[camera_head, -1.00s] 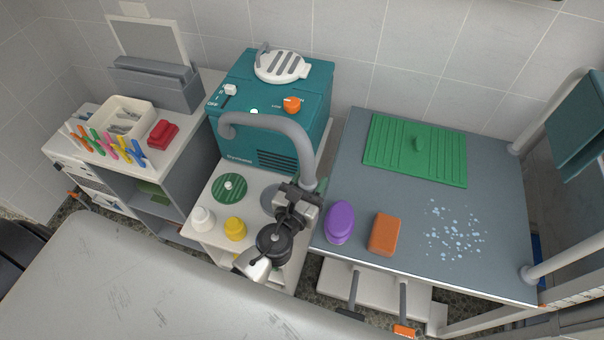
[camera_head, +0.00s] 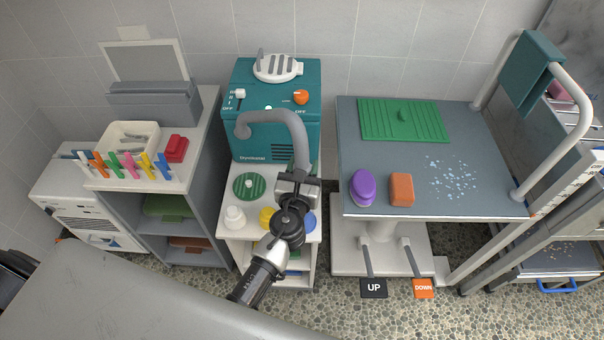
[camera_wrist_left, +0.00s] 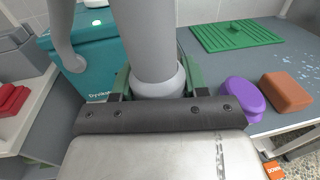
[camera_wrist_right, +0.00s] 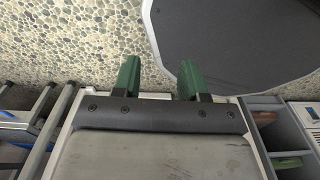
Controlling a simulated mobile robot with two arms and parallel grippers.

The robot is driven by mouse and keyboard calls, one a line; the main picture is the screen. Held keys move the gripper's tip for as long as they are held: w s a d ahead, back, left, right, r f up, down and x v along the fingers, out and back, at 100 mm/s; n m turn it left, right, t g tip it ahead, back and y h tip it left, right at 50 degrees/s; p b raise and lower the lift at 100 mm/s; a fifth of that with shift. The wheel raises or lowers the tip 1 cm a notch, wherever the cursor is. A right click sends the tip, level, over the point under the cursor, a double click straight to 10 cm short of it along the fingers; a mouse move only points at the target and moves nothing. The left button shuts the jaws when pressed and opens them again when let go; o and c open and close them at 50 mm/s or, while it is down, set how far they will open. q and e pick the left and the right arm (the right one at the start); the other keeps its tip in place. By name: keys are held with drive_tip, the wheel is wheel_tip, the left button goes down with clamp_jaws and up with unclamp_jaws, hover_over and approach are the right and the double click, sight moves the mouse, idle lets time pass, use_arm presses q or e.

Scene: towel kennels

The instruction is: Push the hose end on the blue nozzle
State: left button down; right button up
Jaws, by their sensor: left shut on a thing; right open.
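The grey hose (camera_head: 290,122) arches from the teal dryer (camera_head: 240,145) down to its end. My left gripper (camera_head: 297,180) is shut on the hose end, above the small white cart (camera_head: 238,178). In the left wrist view the pale hose cuff (camera_wrist_left: 160,82) sits between the green fingers. The blue nozzle (camera_head: 309,220) stands on the cart's front right, partly hidden behind my left wrist. Whether the hose end touches it cannot be told. My right gripper (camera_wrist_right: 160,78) is open and empty above the pebbled floor; it is outside the head view.
A yellow nozzle (camera_head: 266,217) and a white nozzle (camera_head: 235,217) stand left of the blue one. A green striped disc (camera_head: 249,186) lies behind them. The grey table (camera_head: 470,150) at right carries a purple brush (camera_head: 363,186), an orange block (camera_head: 402,189) and a green mat (camera_head: 385,120).

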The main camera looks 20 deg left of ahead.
use_arm(q)
drive_tip(key=shift+f, duration=0.1)
drive_tip(key=shift+w+d+f+b, duration=0.2)
drive_tip(key=shift+w+f+b, duration=0.05)
drive_tip(key=shift+f+b, duration=0.9)
wheel_tip(320, 180, down, 3)
drive_tip(key=b, duration=0.3)
drive_tip(key=shift+f, duration=0.15)
drive_tip(key=shift+f+b, duration=0.85)
drive_tip(key=shift+b, duration=0.15)
use_arm(e)
wheel_tip(320, 180, down, 7)
drive_tip(key=w, duration=0.2)
drive_tip(key=shift+d+f, duration=0.2)
drive_tip(key=shift+d, duration=0.1)
drive_tip(key=shift+w, duration=0.2)
drive_tip(key=shift+d, duration=0.4)
use_arm(q)
drive_tip(key=shift+f, duration=0.3)
use_arm(e)
drive_tip(key=shift+a+f, duration=0.1)
drive_tip(key=shift+a, duration=0.05)
